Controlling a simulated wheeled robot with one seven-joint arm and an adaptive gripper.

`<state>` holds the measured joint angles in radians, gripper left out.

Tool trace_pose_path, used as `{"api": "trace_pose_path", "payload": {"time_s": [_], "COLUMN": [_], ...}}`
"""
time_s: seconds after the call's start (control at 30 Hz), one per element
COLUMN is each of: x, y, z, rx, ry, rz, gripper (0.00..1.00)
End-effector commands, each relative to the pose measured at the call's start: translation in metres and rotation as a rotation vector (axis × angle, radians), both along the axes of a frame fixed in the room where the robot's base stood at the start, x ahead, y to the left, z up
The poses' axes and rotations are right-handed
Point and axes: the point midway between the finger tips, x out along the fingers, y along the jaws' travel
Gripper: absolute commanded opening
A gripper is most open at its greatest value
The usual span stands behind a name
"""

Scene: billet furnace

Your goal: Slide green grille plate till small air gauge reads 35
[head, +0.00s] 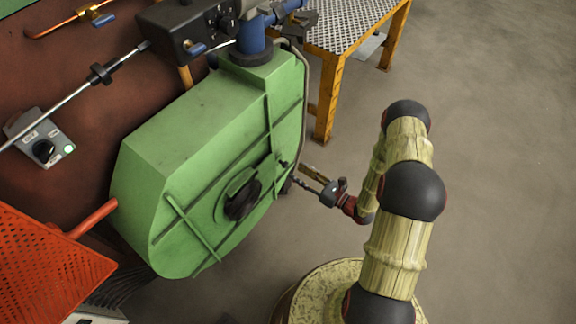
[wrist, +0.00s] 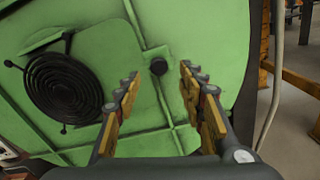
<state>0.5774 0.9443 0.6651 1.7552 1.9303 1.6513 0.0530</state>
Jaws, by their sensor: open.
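A large green housing (head: 165,145) stands left of my arm, with a dark round spiral grille (head: 243,200) in its face. In the wrist view, the grille (wrist: 65,88) is at left, with green plate surface (wrist: 145,95) to its right; where the sliding plate ends is hard to tell. In the head view, my gripper (head: 294,175) is at the housing's right side. I can make out no readable gauge.
A black box (head: 190,30) with round fittings and blue handles sits above the housing. A yellow-framed metal table (head: 340,45) stands behind. An orange mesh guard (head: 45,265) is at lower left, and a switch box (head: 40,140) is on the red wall. The floor at right is clear.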

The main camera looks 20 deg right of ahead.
Motion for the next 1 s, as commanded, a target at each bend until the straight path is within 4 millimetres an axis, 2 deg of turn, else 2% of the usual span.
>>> {"api": "trace_pose_path", "payload": {"time_s": [0.23,0.4,0.8,1.0], "x": [0.029,0.045,0.052,0.052], "y": [0.024,0.034,0.039,0.039], "z": [-0.002,-0.001,0.0,0.0], "rx": [-0.002,-0.001,0.0,0.0], "ry": [-0.001,-0.001,0.0,0.0], "rz": [0.006,0.004,0.002,0.002], "gripper": [0.4,0.4,0.4,0.29]}}
